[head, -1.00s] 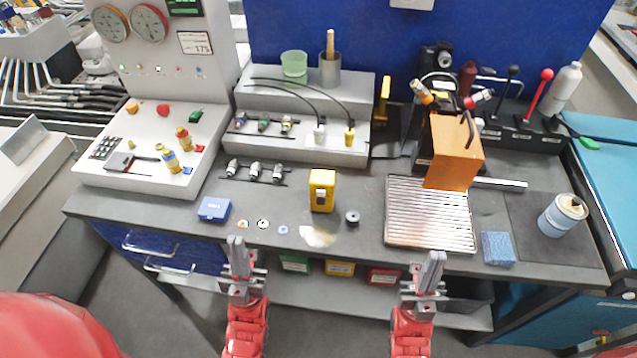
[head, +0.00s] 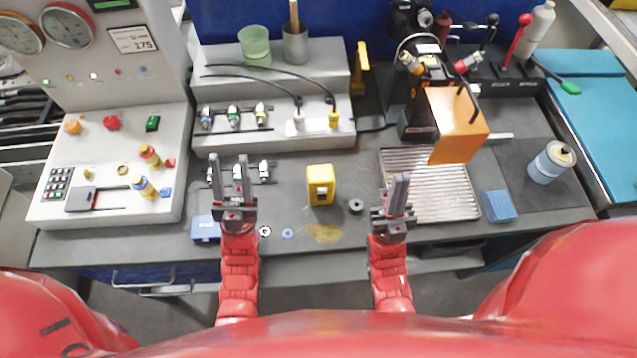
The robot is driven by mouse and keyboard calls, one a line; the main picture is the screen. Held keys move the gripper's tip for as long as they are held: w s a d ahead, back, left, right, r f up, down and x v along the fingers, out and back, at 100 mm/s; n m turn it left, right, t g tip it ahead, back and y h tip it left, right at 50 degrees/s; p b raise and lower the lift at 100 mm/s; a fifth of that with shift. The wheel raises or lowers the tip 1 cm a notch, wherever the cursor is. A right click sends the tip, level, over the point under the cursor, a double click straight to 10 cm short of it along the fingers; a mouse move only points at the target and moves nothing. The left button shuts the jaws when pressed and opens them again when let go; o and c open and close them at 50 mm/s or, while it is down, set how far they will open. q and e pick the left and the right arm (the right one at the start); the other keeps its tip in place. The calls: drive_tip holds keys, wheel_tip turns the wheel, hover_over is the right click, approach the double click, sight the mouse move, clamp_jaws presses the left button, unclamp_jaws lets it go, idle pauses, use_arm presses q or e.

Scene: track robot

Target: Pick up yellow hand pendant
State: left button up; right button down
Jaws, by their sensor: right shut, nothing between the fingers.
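A yellow boxy device (head: 320,184) with a small dark-and-white front part stands on the grey bench top, near the middle. A second yellow upright piece (head: 362,68) stands further back beside a black stand. I cannot tell for sure which of the two is the hand pendant. My right gripper (head: 399,184) is to the right of the device, shut and empty, near the ribbed metal tray. Neither gripper touches a yellow item.
A blue box (head: 205,228) and small rings (head: 287,233) lie near the front edge. A black knob (head: 355,206) sits right of the boxy device. An orange block (head: 457,124) stands over the ribbed tray (head: 440,208). A blue sponge (head: 498,206) and a can (head: 551,163) are further right.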

use_arm(q)
drive_tip(key=o, duration=0.8)
drive_tip(key=w+d+r+g, duration=0.2)
drive_tip(key=w+d, duration=0.3)
drive_tip(key=w+d+r+m+g+y, duration=0.1)
drive_tip(key=w+d+r+g, duration=0.1)
drive_tip(key=w+d, duration=0.3)
drive_tip(key=w+d+r+g+p, duration=0.1)
drive_tip(key=w+d+r, duration=0.2)
drive_tip(key=w+d, duration=0.3)
drive_tip(key=shift+w+d+m+g+y, duration=0.1)
drive_tip(key=shift+w+m+g+y, duration=0.05)
drive_tip(key=shift+m+g+y, duration=0.25)
drive_tip(key=w+d+r+n+y, duration=0.1)
drive_tip(key=w+y, duration=0.2)
drive_tip(key=n+g+y+p, duration=0.2)
drive_tip(key=n+g+y, duration=0.65)
drive_tip(key=g, duration=1.15)
approach(320, 176)
drive_tip(key=shift+n+h, duration=0.45)
drive_tip(key=x, duration=0.8)
drive_tip(key=shift+a+f, duration=0.3)
drive_tip(key=shift+a, duration=0.1)
drive_tip(key=shift+p+x, duration=0.95)
drive_tip(key=shift+x, duration=1.85)
drive_tip(key=shift+w+d+f, duration=0.2)
drive_tip(key=shift+w, duration=0.05)
